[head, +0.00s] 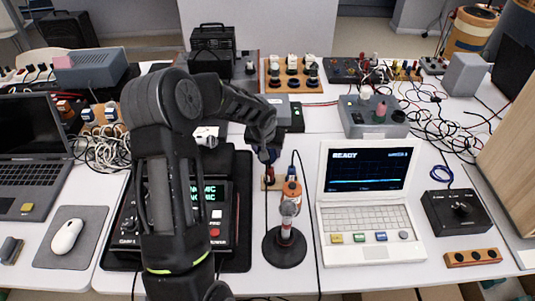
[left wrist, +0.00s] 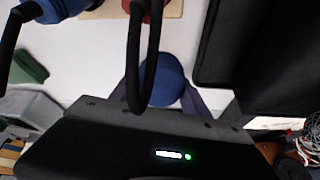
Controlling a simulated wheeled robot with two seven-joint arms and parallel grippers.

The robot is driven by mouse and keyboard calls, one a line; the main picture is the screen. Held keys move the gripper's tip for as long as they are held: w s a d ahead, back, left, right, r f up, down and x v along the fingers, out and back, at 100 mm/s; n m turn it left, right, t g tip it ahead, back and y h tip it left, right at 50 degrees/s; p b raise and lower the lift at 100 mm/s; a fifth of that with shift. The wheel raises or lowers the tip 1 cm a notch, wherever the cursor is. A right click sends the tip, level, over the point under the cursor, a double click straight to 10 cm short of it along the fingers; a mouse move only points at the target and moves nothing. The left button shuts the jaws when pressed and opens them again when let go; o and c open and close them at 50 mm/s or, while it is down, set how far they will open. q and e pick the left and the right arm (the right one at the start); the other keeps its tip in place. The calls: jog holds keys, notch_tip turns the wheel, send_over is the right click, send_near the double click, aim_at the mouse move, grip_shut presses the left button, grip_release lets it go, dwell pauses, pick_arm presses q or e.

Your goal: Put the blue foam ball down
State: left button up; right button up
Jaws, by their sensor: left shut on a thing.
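The blue foam ball (left wrist: 165,80) shows in the left wrist view, between the two grey fingers of my left gripper (left wrist: 163,92). The gripper is shut on it. A dark cable loop crosses the view in front of the ball's left side. In the head view, my left arm rises at the centre left and bends right, with the gripper (head: 268,155) pointing down over the middle of the table. I cannot make out the ball in the head view. My right gripper is not in view.
A microphone on a round black base (head: 285,247) stands just in front of the gripper. A white instrument with a screen (head: 370,190) is to its right. A black device with a green display (head: 216,190) is partly behind my arm. Cables lie at the right.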

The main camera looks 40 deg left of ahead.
pick_arm(q)
jog(key=shift+r, duration=0.1)
jog(key=shift+f, duration=0.2)
jog(key=o, duration=1)
jog(key=shift+r, duration=0.45)
jog(key=p+v, duration=0.5)
jog(key=v, duration=0.6)
jog(key=shift+s+d+r, duration=0.15)
jog(key=shift+s+r, duration=0.05)
jog(key=shift+s, duration=0.05)
